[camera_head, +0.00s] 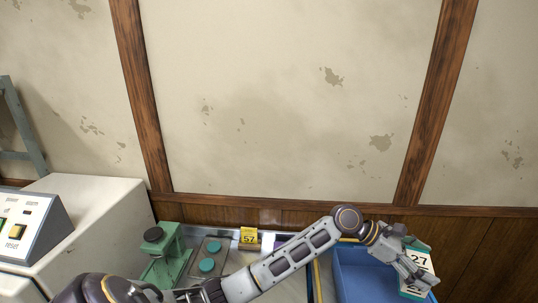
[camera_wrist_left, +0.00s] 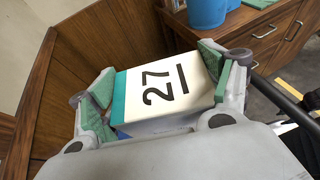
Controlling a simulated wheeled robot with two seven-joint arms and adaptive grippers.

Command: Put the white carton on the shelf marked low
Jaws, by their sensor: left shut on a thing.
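The white carton (camera_head: 419,262) has a teal band and the number 27. It is at the lower right of the head view, by the right side of the blue bin. My left gripper (camera_head: 414,268) is shut on it. In the left wrist view the carton (camera_wrist_left: 163,88) sits between the two green-padded fingers, its numbered face toward the camera. A line runs beside the 27. The carton's far side is hidden. No shelf marked low can be made out in either view. My right gripper is not in view.
A blue bin (camera_head: 365,272) is below my left wrist. A small yellow box marked 57 (camera_head: 249,239), a green device (camera_head: 168,255) and a grey plate with teal discs (camera_head: 207,264) stand left of it. A white console (camera_head: 100,220) is farther left. Wooden drawers (camera_wrist_left: 265,42) show in the wrist view.

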